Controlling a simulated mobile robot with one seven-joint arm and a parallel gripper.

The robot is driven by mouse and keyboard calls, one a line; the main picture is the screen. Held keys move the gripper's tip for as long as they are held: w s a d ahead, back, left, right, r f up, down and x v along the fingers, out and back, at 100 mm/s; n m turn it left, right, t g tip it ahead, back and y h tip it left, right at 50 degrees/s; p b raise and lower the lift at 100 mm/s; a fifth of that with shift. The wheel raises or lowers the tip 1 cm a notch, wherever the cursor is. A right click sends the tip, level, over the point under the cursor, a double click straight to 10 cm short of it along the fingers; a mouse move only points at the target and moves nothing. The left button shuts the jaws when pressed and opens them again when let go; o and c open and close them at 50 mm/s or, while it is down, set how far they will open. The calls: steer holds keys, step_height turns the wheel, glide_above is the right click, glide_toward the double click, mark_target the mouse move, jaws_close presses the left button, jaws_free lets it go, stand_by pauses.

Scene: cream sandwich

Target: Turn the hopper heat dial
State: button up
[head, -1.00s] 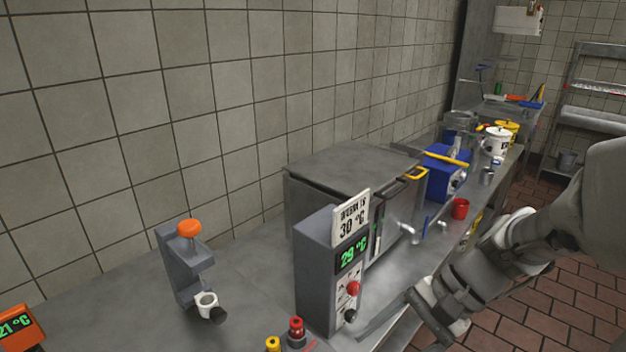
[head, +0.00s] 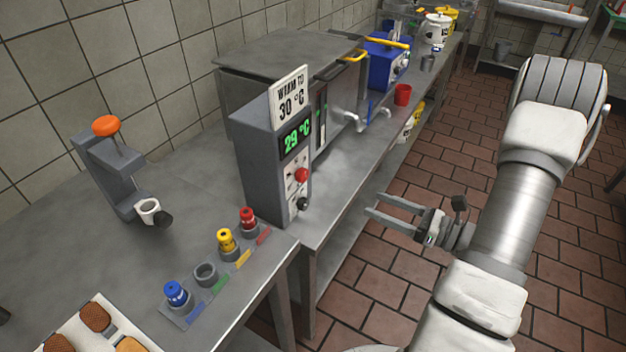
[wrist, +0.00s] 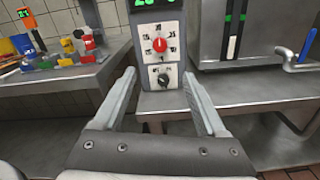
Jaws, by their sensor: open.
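The grey hopper control box (head: 262,170) stands on the steel counter with a green display (head: 296,139) reading 29 °C. A red dial (head: 301,175) is on its front panel, with a black dial (head: 303,203) below. In the wrist view the red dial (wrist: 159,45) sits on a white scale plate, and the black dial (wrist: 163,79) is between the fingertips in the picture. My gripper (head: 370,203) is open and empty, in front of the counter edge and apart from the dials. I cannot read the dial labels.
A sign (head: 289,97) on the box reads "warm to 30 °C". A steel cabinet (head: 270,55) stands behind it. The floor right of the counter is clear around my gripper.

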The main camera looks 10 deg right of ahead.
mark_target(306, 176)
steer(key=b+x, duration=0.1)
steer(key=x, duration=1.6)
steer(key=shift+w+a+f, duration=0.1)
jaws_close()
